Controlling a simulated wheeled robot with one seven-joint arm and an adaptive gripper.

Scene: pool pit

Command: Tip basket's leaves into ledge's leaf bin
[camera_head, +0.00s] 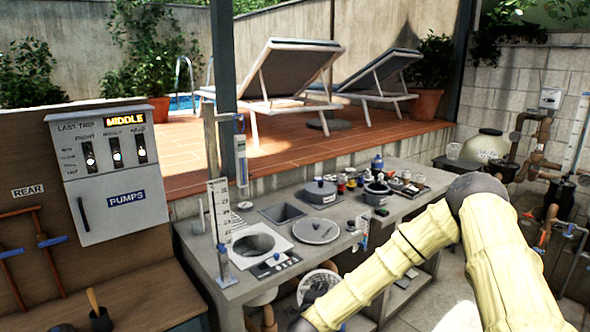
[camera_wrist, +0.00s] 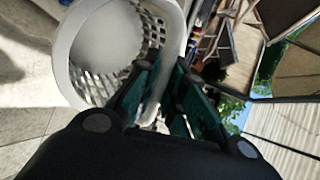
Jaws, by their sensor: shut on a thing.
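A white lattice basket (camera_wrist: 68,62) fills the upper left of the wrist view, its round mouth partly facing the camera. My gripper (camera_wrist: 164,78) is shut on the basket's white rim or handle strip, which passes between the dark green fingers. In the head view the basket (camera_head: 331,272) hangs low at the front of the grey ledge (camera_head: 200,247), below its top, partly hidden by my arm. I make out no leaves for certain. The ledge has a square dark recess (camera_head: 283,213) and a round open well (camera_head: 256,244); I cannot tell which thing is the leaf bin.
A round lid (camera_head: 316,231) lies beside the well. A gauge board (camera_head: 219,213) stands upright at the ledge's left. Several small jars and caps crowd its back right. A wooden bench (camera_head: 130,270) and pump panel (camera_head: 113,172) are at left; pipes (camera_head: 535,140) are at right.

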